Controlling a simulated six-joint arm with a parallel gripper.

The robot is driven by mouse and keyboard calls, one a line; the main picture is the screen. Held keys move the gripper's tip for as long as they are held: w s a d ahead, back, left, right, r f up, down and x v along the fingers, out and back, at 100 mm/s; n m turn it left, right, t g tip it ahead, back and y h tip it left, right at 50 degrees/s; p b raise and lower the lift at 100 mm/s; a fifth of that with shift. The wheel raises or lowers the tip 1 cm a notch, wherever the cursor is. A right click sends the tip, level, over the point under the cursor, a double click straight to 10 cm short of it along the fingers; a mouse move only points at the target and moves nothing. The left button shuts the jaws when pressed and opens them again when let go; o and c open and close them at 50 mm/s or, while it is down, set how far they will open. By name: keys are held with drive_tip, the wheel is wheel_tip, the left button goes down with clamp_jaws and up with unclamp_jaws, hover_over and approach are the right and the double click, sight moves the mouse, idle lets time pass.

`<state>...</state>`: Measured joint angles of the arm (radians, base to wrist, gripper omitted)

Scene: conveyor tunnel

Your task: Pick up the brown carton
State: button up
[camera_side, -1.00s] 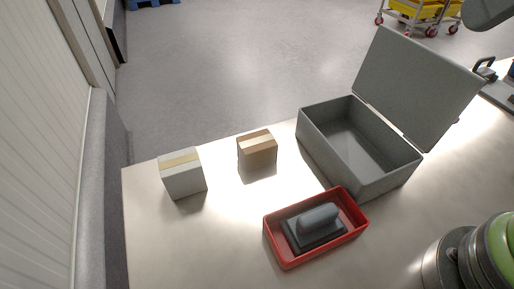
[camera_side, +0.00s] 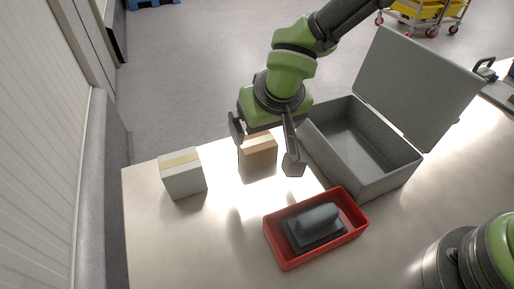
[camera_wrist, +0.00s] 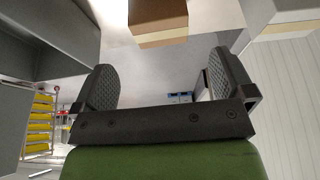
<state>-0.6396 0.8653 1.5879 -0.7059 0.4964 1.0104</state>
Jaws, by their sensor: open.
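The brown carton (camera_side: 258,153) stands upright on the table near its far edge, with a pale tape strip on top. In the wrist view the carton (camera_wrist: 157,20) shows at the top, cut off by the frame, beyond my fingertips. My gripper (camera_side: 265,150) is open and empty, its two fingers spread on either side of the carton in the side view. Its fingers also show in the wrist view (camera_wrist: 160,85) with nothing between them. I cannot tell whether either finger touches the carton. The gripper hides part of the carton's top.
A white carton (camera_side: 184,174) stands to the left. An open grey box (camera_side: 395,185) with its lid raised is close on the right.

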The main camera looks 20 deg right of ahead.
sight(257, 142)
drive_tip(key=x, duration=0.9)
drive_tip(key=shift+w, duration=0.15)
drive_tip(key=shift+r, duration=0.1)
drive_tip(key=c, duration=1)
